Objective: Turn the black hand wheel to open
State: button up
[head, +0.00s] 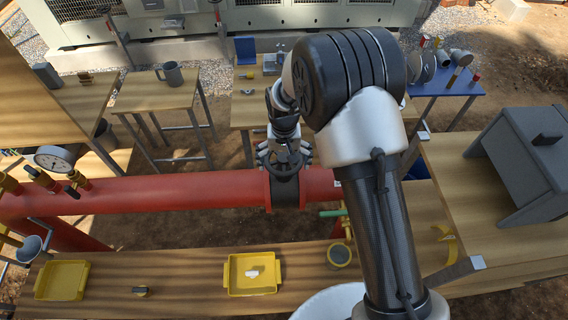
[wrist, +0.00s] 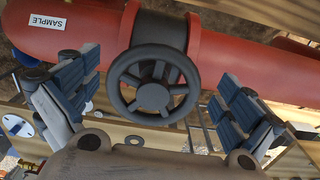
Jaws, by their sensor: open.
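The black hand wheel (wrist: 153,88) is spoked with a round hub and sits on a dark valve body (wrist: 160,30) in the red pipe (wrist: 225,55). In the wrist view it lies between the two open fingers of my gripper (wrist: 152,108), with a gap on each side. I see no finger touching it. In the head view my gripper (head: 284,150) is over the pipe at the valve, and the wheel (head: 286,160) is partly hidden by my gripper and wrist.
A pressure gauge (head: 55,158) and small valves stand on the pipe's left. A front bench (head: 190,275) holds yellow trays (head: 62,280) (head: 252,289). A grey box (head: 530,160) stands on the right bench. A mug (head: 172,74) stands on a back table.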

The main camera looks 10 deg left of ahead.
jog(key=shift+f, duration=1.05)
jog(key=shift+c, duration=0.6)
jog(key=c, duration=0.5)
jog(key=shift+s+d, duration=0.1)
jog(key=shift+s, duration=0.05)
jog(key=c, duration=0.3)
jog(key=shift+f, duration=0.1)
jog(key=shift+c, duration=0.2)
